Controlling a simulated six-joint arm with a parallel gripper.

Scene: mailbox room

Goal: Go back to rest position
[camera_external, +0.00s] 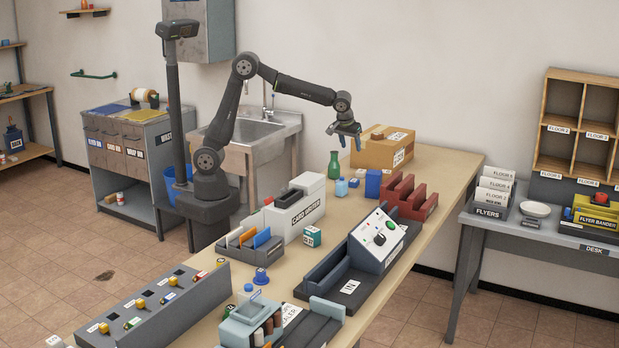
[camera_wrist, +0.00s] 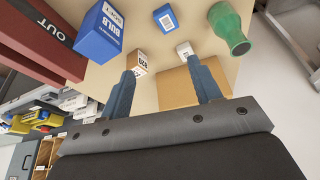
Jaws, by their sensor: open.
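My gripper (camera_external: 347,141) is raised above the far part of the wooden table, with its fingers pointing down. In the wrist view my gripper (camera_wrist: 165,85) has its two blue fingers spread apart. Nothing is held between them. The cardboard box (camera_external: 388,150) stands behind it on the table. The box (camera_wrist: 180,88) also shows between and beyond the fingers in the wrist view.
A green bottle (camera_external: 334,165), a blue box (camera_external: 373,183) and small blocks stand below my gripper. A red rack (camera_external: 410,195), the card writer (camera_external: 300,215) and a sloped console (camera_external: 378,240) stand nearer. A sink (camera_external: 250,130) is behind my arm.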

